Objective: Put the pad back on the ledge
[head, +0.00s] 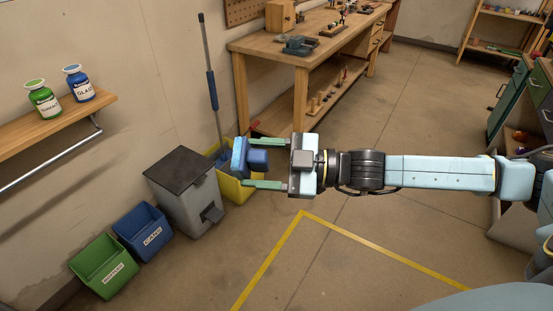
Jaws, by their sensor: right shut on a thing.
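My right gripper (247,163) reaches in from the right and points left, with its two green fingers apart. It is shut on a blue block-like thing with a darker blue part, which I take to be the pad (239,157). The pad is held in the air in front of the yellow bucket. A wooden wall shelf (60,129), which looks like the ledge, is at the left, well apart from the gripper. A green-labelled jar (43,99) and a blue-labelled jar (78,84) stand on it. My left gripper is not in view.
A grey pedal bin (187,190), a blue bin (143,232) and a green bin (104,266) stand along the wall below the shelf. A yellow bucket (238,190) with a mop handle (208,70) stands behind the gripper. A workbench (310,40) is at the back.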

